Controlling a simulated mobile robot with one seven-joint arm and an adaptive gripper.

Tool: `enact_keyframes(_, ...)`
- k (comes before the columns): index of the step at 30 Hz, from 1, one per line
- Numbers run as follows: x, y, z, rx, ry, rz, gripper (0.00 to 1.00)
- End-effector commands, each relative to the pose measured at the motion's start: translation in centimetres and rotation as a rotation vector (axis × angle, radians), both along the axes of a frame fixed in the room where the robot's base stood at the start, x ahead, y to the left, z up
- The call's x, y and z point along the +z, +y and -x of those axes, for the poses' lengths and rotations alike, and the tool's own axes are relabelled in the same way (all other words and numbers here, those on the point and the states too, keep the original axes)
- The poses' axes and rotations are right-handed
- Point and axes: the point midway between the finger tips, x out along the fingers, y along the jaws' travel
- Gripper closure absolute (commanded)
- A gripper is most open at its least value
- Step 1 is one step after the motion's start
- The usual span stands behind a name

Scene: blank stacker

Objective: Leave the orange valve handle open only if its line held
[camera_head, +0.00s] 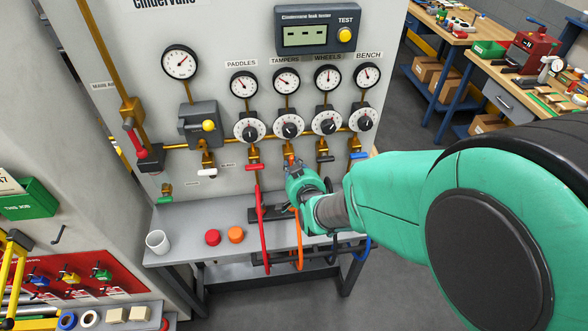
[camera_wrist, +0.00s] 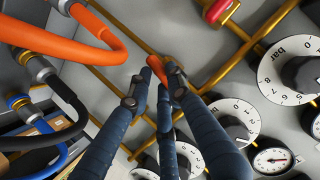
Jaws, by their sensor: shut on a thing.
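The orange valve handle (camera_wrist: 156,67) is between my gripper's dark fingers in the wrist view, below the TAMPERS column. My gripper (camera_wrist: 158,84) is shut on it; the head view shows my gripper (camera_head: 291,163) at the panel, mostly hiding the handle. The TAMPERS gauge (camera_head: 286,81) and its dial knob (camera_head: 289,127) are above. An orange hose (camera_head: 298,240) hangs below, and the same orange hose (camera_wrist: 60,42) fills the upper left of the wrist view.
A red valve handle (camera_head: 254,167) is left of my gripper; a black handle (camera_head: 325,158) and a blue handle (camera_head: 359,155) are right. A red hose (camera_head: 263,230) hangs close by. A white cup (camera_head: 157,242), red cap (camera_head: 213,237) and orange cap (camera_head: 235,234) stand on the shelf.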

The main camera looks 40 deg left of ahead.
Motion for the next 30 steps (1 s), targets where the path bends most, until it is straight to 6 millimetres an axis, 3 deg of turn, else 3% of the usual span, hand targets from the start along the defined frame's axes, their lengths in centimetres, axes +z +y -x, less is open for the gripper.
enact_keyframes(12,-0.06,0.13,0.26,0.002,-0.127,0.131,1.00)
enact_keyframes(27,-0.04,0.10,0.21,0.002,-0.144,0.146,1.00)
enact_keyframes(28,-0.04,0.10,0.21,0.002,-0.144,0.146,0.79)
enact_keyframes(30,-0.03,0.11,0.20,0.002,-0.143,0.146,0.65)
